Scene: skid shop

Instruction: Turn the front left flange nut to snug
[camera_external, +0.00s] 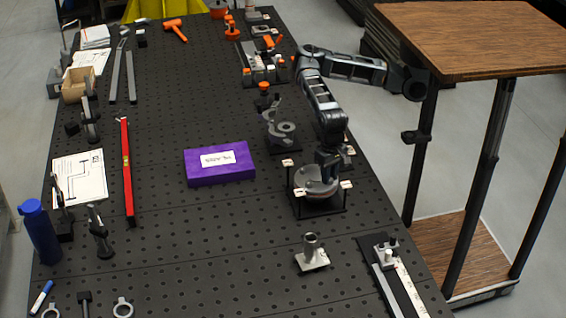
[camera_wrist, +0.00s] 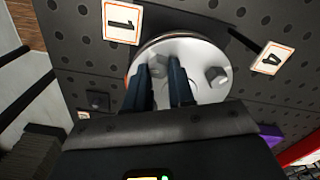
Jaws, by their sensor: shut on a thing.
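The round grey flange (camera_external: 312,186) sits on a dark square base on the perforated bench, with small white cards at the base corners. In the wrist view the flange (camera_wrist: 198,53) is a pale disc with hex nuts on its face. My gripper (camera_external: 325,172) reaches down onto the flange from above. In the wrist view my gripper (camera_wrist: 159,75) has its two dark fingers on either side of one flange nut (camera_wrist: 157,64), shut on it. A second nut (camera_wrist: 215,76) stands free to the right. The fingers and the palm hide the near part of the flange.
Card 1 (camera_wrist: 122,22) and card 4 (camera_wrist: 271,58) stand close to the flange. A purple box (camera_external: 220,178) lies to its left, a grey clamp-like fixture (camera_external: 281,128) behind it, and a short pipe stub (camera_external: 311,252) in front. The wood-topped stand (camera_external: 470,40) is to the right.

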